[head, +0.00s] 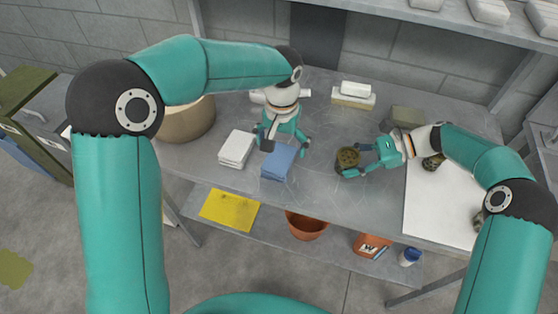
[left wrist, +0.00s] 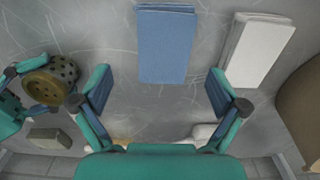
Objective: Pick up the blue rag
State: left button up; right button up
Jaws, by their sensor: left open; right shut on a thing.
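The blue rag (head: 278,162) lies folded flat on the grey metal table, right of a folded white cloth (head: 237,148). My left gripper (head: 282,147) is open and empty above the table at the rag's far edge. In the left wrist view the blue rag (left wrist: 166,45) lies ahead of the spread fingers (left wrist: 160,90), between their lines, and nothing is between them. My right gripper (head: 350,163) is shut on a brown perforated cylinder (head: 347,158), to the right of the rag. The cylinder also shows in the left wrist view (left wrist: 50,78).
A large tan round container (head: 187,120) stands at the left of the table. White and tan blocks (head: 353,95) lie at the back, and a white sheet (head: 440,205) covers the right. A lower shelf holds a yellow cloth (head: 229,210) and an orange pot (head: 306,225).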

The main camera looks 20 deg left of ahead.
aim_at(279, 158)
pick_arm(q)
jog(key=shift+a+f, duration=0.15)
jog(key=shift+f, duration=1.35)
jog(key=shift+a+f, duration=0.15)
jog(key=shift+f, duration=1.35)
jog(key=shift+c, duration=0.3)
jog(key=c, duration=1.2)
jog(key=shift+o, duration=0.2)
notch_tip(279, 158, up, 10)
jog(key=shift+r, duration=0.1)
